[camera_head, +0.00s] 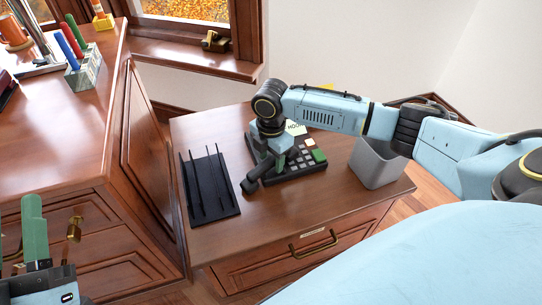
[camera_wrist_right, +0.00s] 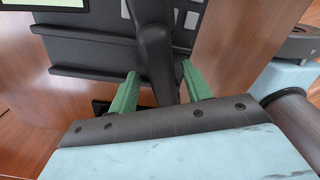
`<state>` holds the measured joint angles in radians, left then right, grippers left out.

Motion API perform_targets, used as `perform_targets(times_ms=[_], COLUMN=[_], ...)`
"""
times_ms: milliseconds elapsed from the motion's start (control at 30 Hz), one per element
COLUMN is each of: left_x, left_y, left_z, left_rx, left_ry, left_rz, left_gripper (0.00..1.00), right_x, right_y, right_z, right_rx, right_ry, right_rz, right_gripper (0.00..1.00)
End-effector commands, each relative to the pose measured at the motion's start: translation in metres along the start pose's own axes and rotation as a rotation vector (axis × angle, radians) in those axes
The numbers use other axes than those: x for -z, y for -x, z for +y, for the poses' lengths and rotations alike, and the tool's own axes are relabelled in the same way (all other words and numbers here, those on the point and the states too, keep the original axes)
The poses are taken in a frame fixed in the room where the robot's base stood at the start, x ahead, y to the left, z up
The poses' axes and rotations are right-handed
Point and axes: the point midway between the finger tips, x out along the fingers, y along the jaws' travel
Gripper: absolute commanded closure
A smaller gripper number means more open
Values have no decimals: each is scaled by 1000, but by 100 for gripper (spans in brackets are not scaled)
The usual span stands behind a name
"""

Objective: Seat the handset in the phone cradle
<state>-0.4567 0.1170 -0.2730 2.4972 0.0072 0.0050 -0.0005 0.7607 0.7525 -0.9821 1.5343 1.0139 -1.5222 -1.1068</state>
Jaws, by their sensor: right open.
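The dark phone (camera_head: 318,168) with pale keys and a green button sits on the small wooden desk. Its dark handset (camera_head: 251,186) has one end showing at the phone's front left corner; the rest is hidden under my right gripper (camera_head: 272,165). In the right wrist view the handset (camera_wrist_right: 155,45) runs between the two green fingers of the open right gripper (camera_wrist_right: 158,88), with gaps visible beside it. The phone's body (camera_wrist_right: 95,50) lies behind it. I cannot tell whether the handset is seated in the cradle. My left gripper (camera_head: 35,215) is at the lower left, away from the phone.
A black rack with upright dividers (camera_head: 212,190) stands left of the phone. A grey bin (camera_head: 375,165) stands to its right. The desk's front strip (camera_head: 300,222) is clear. A taller cabinet (camera_head: 80,130) at left holds a block with colored pens (camera_head: 83,72).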

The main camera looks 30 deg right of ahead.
Motion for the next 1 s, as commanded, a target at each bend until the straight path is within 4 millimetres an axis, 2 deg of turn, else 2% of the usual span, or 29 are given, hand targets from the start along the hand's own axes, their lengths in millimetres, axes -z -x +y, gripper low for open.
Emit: perform_targets(times_ms=[200, 533, 767, 1000], left_x=[0, -50, -86, -114], left_y=[0, 10, 32, 67], left_z=[-1, -10, -19, -28], left_rx=[1, 24, 46, 70], left_ry=[-1, -16, -25, -28], left_rz=[-5, -345, -602, -869], left_gripper=[64, 64, 64, 64], right_x=[0, 0, 0, 0], right_y=[8, 39, 62, 85], right_z=[0, 0, 1, 0], right_rx=[0, -1, -2, -1], right_ry=[-1, 0, 0, 0], right_rz=[0, 0, 0, 1], right_gripper=[51, 51, 51, 51])
